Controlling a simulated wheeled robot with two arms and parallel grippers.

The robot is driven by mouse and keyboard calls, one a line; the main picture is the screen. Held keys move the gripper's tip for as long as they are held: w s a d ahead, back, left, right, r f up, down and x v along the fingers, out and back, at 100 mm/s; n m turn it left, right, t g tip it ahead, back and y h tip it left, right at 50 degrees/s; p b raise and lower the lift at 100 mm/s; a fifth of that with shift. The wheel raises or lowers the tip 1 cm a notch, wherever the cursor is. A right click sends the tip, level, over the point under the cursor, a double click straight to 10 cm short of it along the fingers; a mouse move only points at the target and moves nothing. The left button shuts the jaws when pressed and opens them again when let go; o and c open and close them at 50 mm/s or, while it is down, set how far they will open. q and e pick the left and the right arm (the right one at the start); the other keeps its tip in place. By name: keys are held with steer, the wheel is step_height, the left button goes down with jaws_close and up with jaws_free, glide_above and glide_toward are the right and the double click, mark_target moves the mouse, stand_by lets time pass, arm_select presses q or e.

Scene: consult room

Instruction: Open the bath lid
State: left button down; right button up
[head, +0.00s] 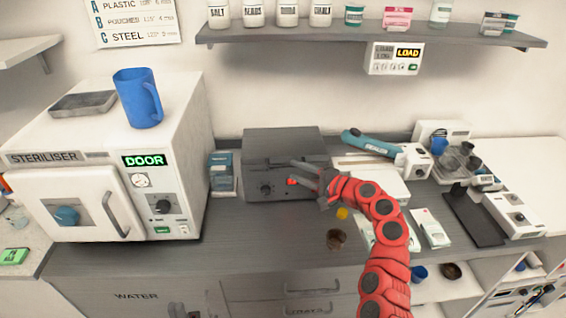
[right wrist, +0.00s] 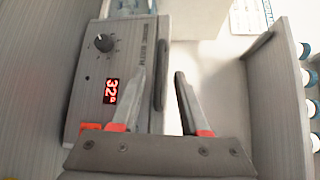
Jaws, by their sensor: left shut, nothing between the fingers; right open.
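The bath is a dark grey box (head: 265,174) on the counter, with a knob and a red display on its front; its front panel (right wrist: 88,72) shows large in the right wrist view. Its lid (head: 280,139) lies flat and closed on top. A dark handle bar (right wrist: 162,75) runs along the lid's front edge. My right gripper (head: 293,172) is open in front of the bath. In the right wrist view its fingers (right wrist: 158,85) are spread, with the bar seen between them; contact cannot be told.
A white steriliser (head: 185,150) with a blue mug (head: 138,98) on top stands left of the bath. Small blue boxes (head: 222,172) sit between them. A blue-handled sealer (head: 370,143) is at the right. A shelf (head: 300,38) with jars hangs above.

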mark_target(283, 166)
steer(key=shift+x, duration=3.1)
jaws_close()
